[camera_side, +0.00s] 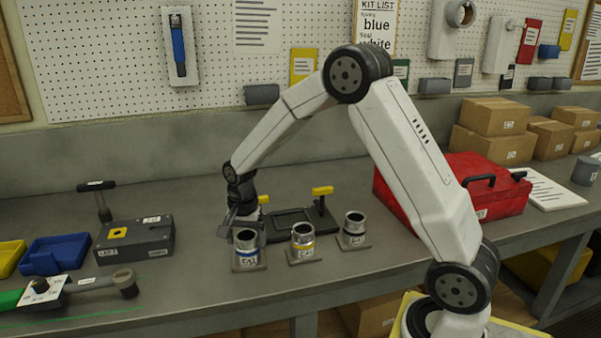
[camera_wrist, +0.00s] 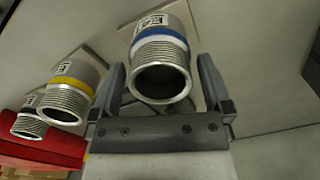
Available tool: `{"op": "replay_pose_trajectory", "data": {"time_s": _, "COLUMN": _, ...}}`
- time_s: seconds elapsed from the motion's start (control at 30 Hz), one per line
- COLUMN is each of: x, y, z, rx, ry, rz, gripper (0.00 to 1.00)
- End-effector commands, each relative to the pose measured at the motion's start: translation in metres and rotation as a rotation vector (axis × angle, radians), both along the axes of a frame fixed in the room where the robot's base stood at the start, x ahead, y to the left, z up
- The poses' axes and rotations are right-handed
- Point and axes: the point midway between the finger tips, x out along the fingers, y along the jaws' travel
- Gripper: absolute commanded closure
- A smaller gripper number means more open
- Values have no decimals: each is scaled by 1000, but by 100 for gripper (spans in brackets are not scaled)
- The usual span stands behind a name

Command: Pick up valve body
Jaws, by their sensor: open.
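Three metal valve bodies with threaded rims stand upright on small grey plates. In the side view they are the blue-banded one (camera_side: 246,249), the yellow-banded one (camera_side: 302,241) and the dark-banded one (camera_side: 354,229). My gripper (camera_side: 238,222) is at the blue-banded one, at its back left in the side view. In the wrist view my gripper (camera_wrist: 161,64) is open, with one finger on each side of the blue-banded body (camera_wrist: 162,60). Gaps show between it and both fingers. The yellow-banded body (camera_wrist: 72,88) and dark-banded body (camera_wrist: 30,122) are to the left there.
A dark fixture with yellow-handled clamps (camera_side: 291,222) stands just behind the valve bodies. A red toolbox (camera_side: 455,190) is to the right. A grey block (camera_side: 135,240), blue bin (camera_side: 55,255) and green-handled tool (camera_side: 60,290) are at left.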

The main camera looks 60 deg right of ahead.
Motion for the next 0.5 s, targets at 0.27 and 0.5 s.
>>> {"op": "replay_pose_trajectory", "data": {"time_s": 0.27, "x": 0, "y": 0, "z": 0, "rx": 0, "ry": 0, "rz": 0, "gripper": 41}}
{"op": "replay_pose_trajectory", "data": {"time_s": 0.5, "x": 0, "y": 0, "z": 1, "rx": 0, "ry": -1, "rz": 0, "gripper": 100}}
